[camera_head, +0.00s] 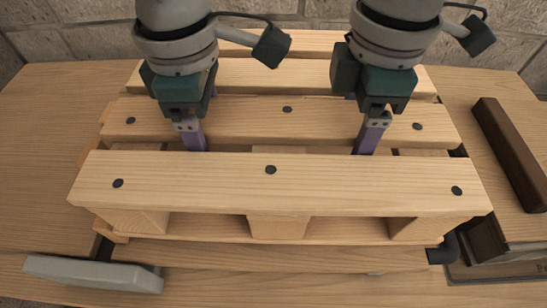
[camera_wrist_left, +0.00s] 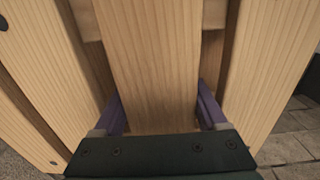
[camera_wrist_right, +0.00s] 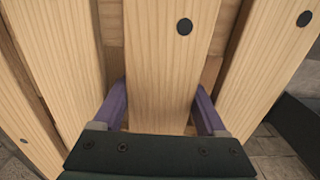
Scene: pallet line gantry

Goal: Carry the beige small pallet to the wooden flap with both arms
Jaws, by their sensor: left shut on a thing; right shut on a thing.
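The beige small pallet (camera_head: 270,185) fills the middle of the head view, level, with dark round nail heads on its slats. My left gripper (camera_head: 196,140) and my right gripper (camera_head: 368,138) reach down from above, both shut on the same slat, the second from the front. In the left wrist view, the purple fingers straddle that slat (camera_wrist_left: 150,70). The right wrist view shows the fingers on both sides of the slat (camera_wrist_right: 158,80). A light wooden surface (camera_head: 50,130) lies around and below the pallet. I cannot tell which part is the wooden flap, or whether the pallet touches it.
A dark brown bar (camera_head: 508,150) lies to the right of the pallet. A grey flat piece (camera_head: 92,273) is at the front left. A dark bracket (camera_head: 490,245) is at the front right. A stone block wall (camera_head: 75,30) stands behind. The wood at left is clear.

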